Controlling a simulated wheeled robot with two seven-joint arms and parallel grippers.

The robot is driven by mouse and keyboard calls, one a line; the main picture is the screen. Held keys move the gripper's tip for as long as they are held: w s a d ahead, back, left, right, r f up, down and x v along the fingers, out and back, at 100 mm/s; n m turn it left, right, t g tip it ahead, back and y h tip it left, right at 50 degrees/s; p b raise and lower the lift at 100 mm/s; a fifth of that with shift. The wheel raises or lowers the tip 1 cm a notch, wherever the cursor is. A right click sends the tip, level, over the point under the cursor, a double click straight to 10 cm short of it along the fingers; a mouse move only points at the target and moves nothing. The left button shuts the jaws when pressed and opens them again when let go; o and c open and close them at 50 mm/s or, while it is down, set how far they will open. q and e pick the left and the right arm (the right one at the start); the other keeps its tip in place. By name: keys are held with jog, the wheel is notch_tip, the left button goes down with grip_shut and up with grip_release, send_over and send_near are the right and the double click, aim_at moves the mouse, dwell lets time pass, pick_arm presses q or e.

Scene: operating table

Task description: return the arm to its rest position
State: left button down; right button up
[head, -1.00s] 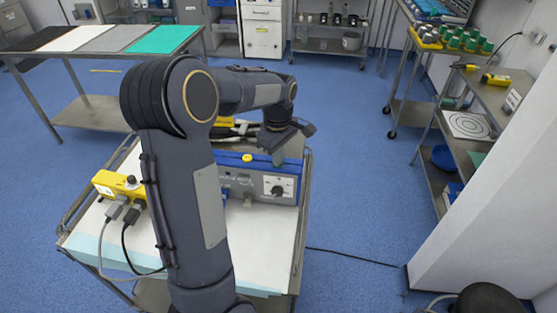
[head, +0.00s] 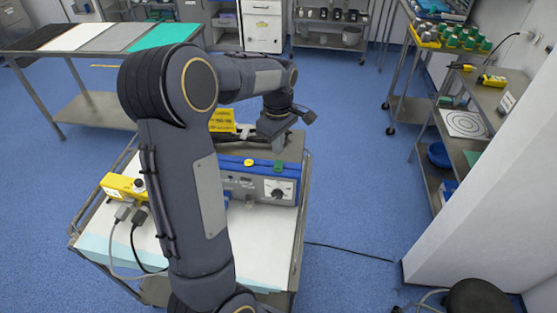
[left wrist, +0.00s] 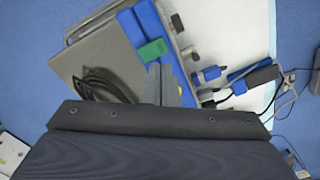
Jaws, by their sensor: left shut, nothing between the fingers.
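My left gripper (head: 276,142) is shut and empty, above the back edge of the blue and grey device (head: 240,187) on the cart. Its shut fingers also show in the left wrist view (left wrist: 161,84), pointing toward the device. A green block (head: 278,165) sits on the device's blue top, just below the fingertips and apart from them. The block also shows in the left wrist view (left wrist: 152,50). A yellow piece (head: 248,162) sits beside it on the same top. My left arm hides part of the cart. My right gripper is not in view.
The cart (head: 297,236) also carries a yellow box (head: 122,187) with plugged cables. A side table (head: 100,52) with coloured mats stands at the back left. Steel shelving (head: 462,122) and a white wall are at right. Blue floor (head: 340,170) between them is clear, except for a black cable.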

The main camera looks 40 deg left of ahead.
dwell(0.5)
pick_arm(q)
jog(key=s+d+r+m+t+h, duration=0.2)
jog(key=s+d+m, duration=0.6)
jog(key=s, duration=0.3)
jog(key=s+d+r+m+t+h, duration=0.1)
jog(key=s+d+r+m+t, duration=0.1)
jog(key=s+d+m, duration=0.6)
jog(key=s+d+t, duration=0.1)
jog(key=s, duration=0.1)
jog(key=shift+s+d+r+t+h, duration=0.2)
jog(key=shift+s+r+t+h, duration=0.1)
jog(key=shift+s+h, duration=0.1)
